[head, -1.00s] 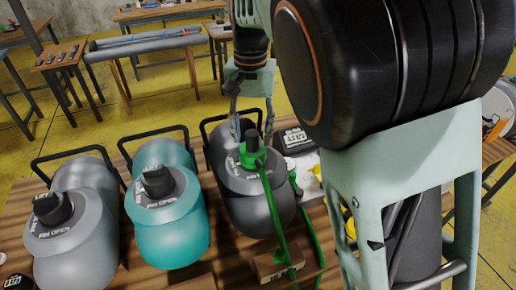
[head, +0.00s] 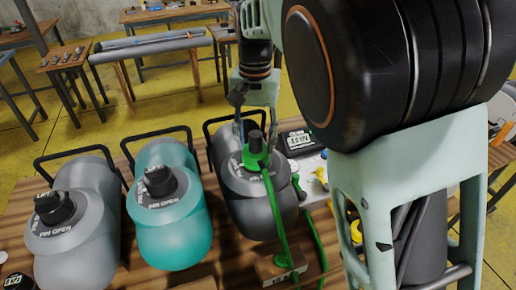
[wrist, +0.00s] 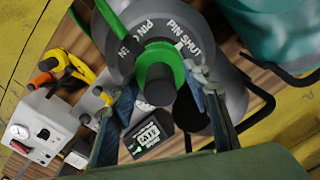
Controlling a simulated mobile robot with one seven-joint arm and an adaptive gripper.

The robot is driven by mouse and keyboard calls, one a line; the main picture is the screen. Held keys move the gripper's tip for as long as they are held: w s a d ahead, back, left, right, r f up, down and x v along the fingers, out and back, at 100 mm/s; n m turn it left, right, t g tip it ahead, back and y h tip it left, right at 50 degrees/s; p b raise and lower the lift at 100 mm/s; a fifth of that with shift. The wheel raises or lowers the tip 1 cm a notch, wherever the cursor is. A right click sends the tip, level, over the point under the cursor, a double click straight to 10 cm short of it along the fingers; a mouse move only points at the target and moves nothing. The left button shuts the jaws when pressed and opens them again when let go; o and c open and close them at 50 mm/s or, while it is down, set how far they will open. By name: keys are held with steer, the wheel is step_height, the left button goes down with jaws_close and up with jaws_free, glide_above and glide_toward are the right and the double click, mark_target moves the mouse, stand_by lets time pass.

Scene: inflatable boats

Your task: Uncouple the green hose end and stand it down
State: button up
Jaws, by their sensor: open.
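The green hose end (head: 256,158) sits upright on the dark valve collar of the dark grey boat tube (head: 262,212), at the right of three. Its green hose (head: 276,215) runs down toward the front. In the wrist view the green hose end (wrist: 160,68) stands between my two fingers, over a collar marked "PIN SHUT" (wrist: 188,45). My gripper (head: 256,128) is open and points down around the hose end's top; it also shows in the wrist view (wrist: 163,88). Whether a finger touches it I cannot tell.
A teal tube (head: 168,225) and a light grey tube (head: 75,245) lie to the left, each with a black valve cap. A wooden block (head: 282,268) stands in front. A white gauge box (wrist: 38,128), a dark display (wrist: 148,135) and yellow fittings (wrist: 68,65) stand close by.

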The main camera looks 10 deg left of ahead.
jaws_close()
steer(key=shift+n, duration=2)
steer(key=shift+n+p, duration=0.4)
steer(key=shift+n, duration=1.7)
steer(key=n, duration=0.4)
steer(key=shift+p, duration=0.35)
